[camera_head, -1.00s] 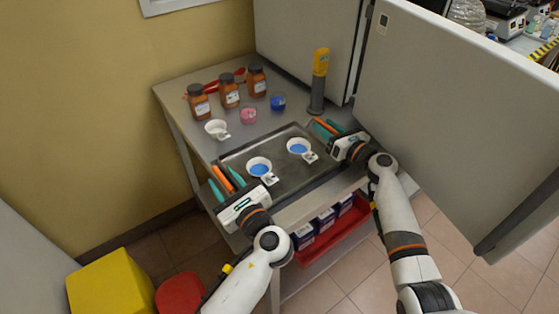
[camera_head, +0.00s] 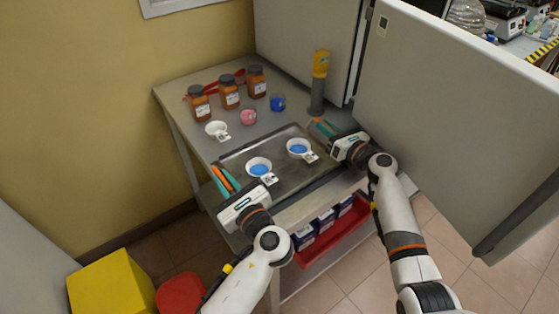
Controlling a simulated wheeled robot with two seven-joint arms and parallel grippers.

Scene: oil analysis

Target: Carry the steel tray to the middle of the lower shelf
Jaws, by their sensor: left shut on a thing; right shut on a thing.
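The steel tray (camera_head: 288,187) rests on or just over the front of the upper steel top. Two white handled dishes with blue contents stand in it, the left dish (camera_head: 260,168) and the right dish (camera_head: 299,147). My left gripper (camera_head: 225,182) is shut on the tray's left side. My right gripper (camera_head: 324,130) is shut on the tray's right side. The exact contact is partly hidden by the fingers. The lower shelf (camera_head: 302,273) shows below the top, holding a red bin (camera_head: 338,233) with several blue-and-white boxes; its middle is largely hidden.
Behind the tray stand several brown bottles (camera_head: 230,92), a white dish (camera_head: 217,129), a pink cup (camera_head: 248,117), a blue cup (camera_head: 278,102) and a yellow-topped grey stand (camera_head: 319,80). A large grey panel (camera_head: 460,120) borders the right. A yellow bin (camera_head: 110,285) stands lower left.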

